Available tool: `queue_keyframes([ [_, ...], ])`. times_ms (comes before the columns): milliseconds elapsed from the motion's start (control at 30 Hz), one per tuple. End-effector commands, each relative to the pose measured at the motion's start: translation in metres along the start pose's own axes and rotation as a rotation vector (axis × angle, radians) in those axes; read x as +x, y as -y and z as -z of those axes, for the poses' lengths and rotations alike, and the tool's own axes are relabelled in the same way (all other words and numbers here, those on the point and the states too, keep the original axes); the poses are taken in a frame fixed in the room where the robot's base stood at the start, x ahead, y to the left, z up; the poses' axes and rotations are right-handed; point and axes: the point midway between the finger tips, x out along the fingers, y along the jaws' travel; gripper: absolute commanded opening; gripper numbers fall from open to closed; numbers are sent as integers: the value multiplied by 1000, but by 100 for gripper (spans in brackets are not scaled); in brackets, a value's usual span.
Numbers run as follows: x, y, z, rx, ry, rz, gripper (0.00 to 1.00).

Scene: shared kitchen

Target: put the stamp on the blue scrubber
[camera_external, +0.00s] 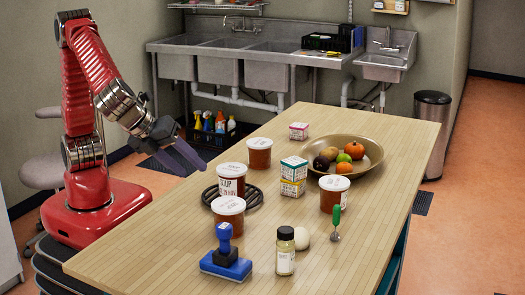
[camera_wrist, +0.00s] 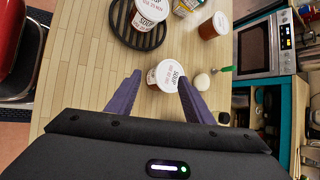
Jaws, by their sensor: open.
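The stamp (camera_external: 224,245), with a blue handle and a black body, stands upright at the near edge of the wooden table in the external view. The blue scrubber (camera_external: 238,270) lies flat directly under it, and the stamp appears to rest on top of it. My gripper (camera_external: 190,157) is raised high at the left, behind and well apart from both. In the wrist view its purple fingers are apart with nothing held between them. A lidded soup tub (camera_wrist: 165,75) shows beyond the fingertips. The stamp and scrubber do not show in the wrist view.
Lidded tubs (camera_external: 228,206) and a black trivet (camera_external: 252,197) stand behind the stamp. A small jar (camera_external: 285,258), a white egg-like object (camera_external: 301,240) and a green-handled tool (camera_external: 337,220) are to its right. A fruit bowl (camera_external: 372,165) sits farther back. The table's near left is clear.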

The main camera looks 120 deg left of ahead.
Motion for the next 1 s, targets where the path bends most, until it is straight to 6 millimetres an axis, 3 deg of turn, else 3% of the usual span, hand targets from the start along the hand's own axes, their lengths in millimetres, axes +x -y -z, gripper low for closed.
queue_keyframes([
  [100, 2, -21, -27, -161, -59, -51, 47],
  [400, 2, -76, -72, -569, -195, -168, 47],
  [700, -4, -128, -96, -989, -323, -274, 47],
  [1000, -12, -169, -105, -1404, -447, -365, 47],
])
